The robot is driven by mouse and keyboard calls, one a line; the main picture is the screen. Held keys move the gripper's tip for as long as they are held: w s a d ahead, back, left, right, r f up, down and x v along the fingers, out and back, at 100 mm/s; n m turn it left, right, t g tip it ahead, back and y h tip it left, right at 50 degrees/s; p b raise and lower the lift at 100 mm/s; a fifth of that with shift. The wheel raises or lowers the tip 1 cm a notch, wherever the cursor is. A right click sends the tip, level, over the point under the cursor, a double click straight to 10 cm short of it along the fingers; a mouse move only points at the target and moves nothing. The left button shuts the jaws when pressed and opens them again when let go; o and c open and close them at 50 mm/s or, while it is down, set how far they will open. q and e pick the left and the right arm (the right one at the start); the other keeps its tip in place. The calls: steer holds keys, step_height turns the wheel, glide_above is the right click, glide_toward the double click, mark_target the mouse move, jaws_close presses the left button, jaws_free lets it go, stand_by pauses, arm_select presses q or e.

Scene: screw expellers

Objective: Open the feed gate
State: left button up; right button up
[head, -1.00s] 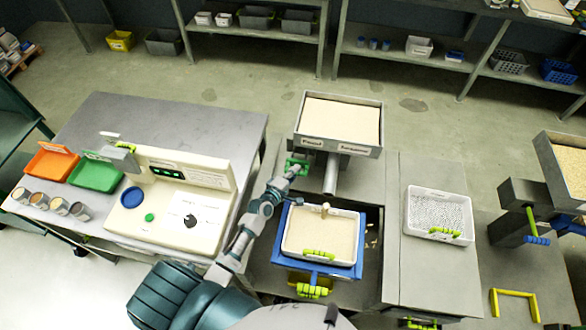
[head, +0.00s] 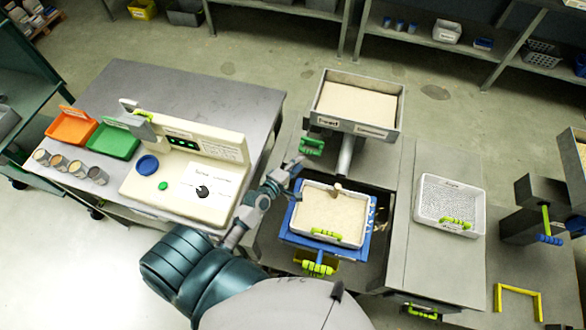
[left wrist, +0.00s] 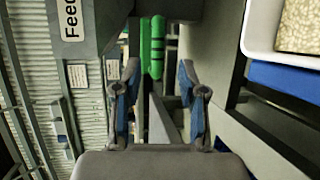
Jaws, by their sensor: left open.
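The grey feed hopper (head: 357,105) is full of pale grain and has labels on its front wall. A green handle (head: 311,146) sits under its front left corner, left of the grey chute (head: 345,156). My left gripper (head: 297,163) is open and empty just in front of and below this handle, apart from it. In the left wrist view the green handle (left wrist: 152,48) shows upright beyond and between the open fingers (left wrist: 160,95). The handle's link to the gate is hidden. My right gripper is not in view.
A white tray of grain (head: 330,214) in a blue frame stands just right of my left forearm. A control console (head: 185,165) stands to the left. Shelves line the back.

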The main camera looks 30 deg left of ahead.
arm_select(q)
steer(key=s, duration=0.2)
steer(key=s+r, duration=0.1)
steer(key=shift+s+d, duration=0.25)
steer(key=shift+d, duration=0.15)
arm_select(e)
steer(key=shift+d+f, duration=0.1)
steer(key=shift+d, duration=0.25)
arm_select(q)
steer(key=shift+a, duration=0.15)
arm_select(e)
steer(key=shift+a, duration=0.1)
arm_select(q)
steer(key=shift+a+f, duration=0.15)
steer(key=shift+a, duration=0.1)
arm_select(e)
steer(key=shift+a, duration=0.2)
